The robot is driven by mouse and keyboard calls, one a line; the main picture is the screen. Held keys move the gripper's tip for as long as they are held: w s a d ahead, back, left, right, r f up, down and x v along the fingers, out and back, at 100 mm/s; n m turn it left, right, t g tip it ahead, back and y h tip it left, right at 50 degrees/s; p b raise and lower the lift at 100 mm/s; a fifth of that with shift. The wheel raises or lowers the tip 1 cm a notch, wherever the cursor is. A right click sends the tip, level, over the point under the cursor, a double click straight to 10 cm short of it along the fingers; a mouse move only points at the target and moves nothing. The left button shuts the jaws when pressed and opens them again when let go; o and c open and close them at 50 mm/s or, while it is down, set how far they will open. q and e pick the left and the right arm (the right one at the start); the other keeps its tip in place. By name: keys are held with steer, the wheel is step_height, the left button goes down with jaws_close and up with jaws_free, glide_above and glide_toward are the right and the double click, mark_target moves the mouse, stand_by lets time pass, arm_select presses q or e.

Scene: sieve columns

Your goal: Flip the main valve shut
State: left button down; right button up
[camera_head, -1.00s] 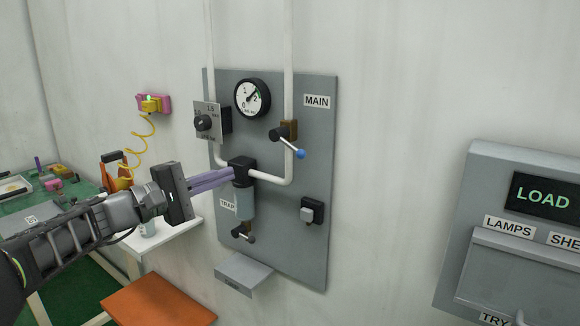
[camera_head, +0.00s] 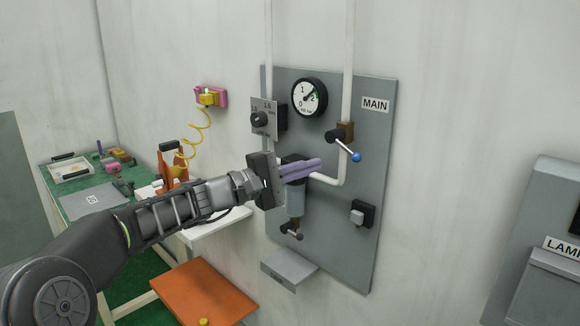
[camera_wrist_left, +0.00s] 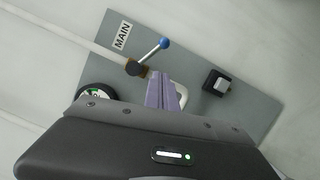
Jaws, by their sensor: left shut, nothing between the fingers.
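The main valve (camera_head: 343,133) is a dark and brass body on the white pipe at the right of the grey panel, beside the MAIN label (camera_head: 375,105). Its silver lever with a blue ball end (camera_head: 356,157) slants down to the right across the pipe. In the left wrist view the valve (camera_wrist_left: 136,68) and blue ball (camera_wrist_left: 165,43) lie just beyond the fingers. My left gripper (camera_head: 318,167) is shut and empty, its purple fingers pointing right, a little below and left of the valve. It shows no clear contact with the lever. My right gripper is not in view.
A pressure gauge (camera_head: 309,97) and a regulator knob (camera_head: 259,119) are on the grey panel (camera_head: 350,230). A square switch (camera_head: 361,214) is at lower right. A trap with a small drain valve (camera_head: 291,231) hangs below my gripper. An orange board (camera_head: 200,292) lies lower left.

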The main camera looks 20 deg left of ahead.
mark_target(352, 155)
arm_select(q)
steer(key=d, duration=0.1)
steer(key=w+d+p, duration=0.1)
steer(key=d, duration=0.1)
steer(key=w+d+r, duration=0.1)
steer(key=d, duration=0.1)
steer(key=shift+w+d, duration=0.2)
steer(key=n+b, duration=0.1)
steer(key=b, duration=0.1)
steer(key=n+t+b, duration=0.1)
steer(key=n+b, duration=0.1)
steer(key=d+r+n+b, duration=0.1)
steer(key=b, duration=0.1)
steer(key=shift+s+t, duration=0.25)
steer(key=shift+t, duration=0.05)
steer(key=shift+d+r+n, duration=0.1)
steer(key=shift+r+n, duration=0.55)
steer(key=shift+n, duration=0.35)
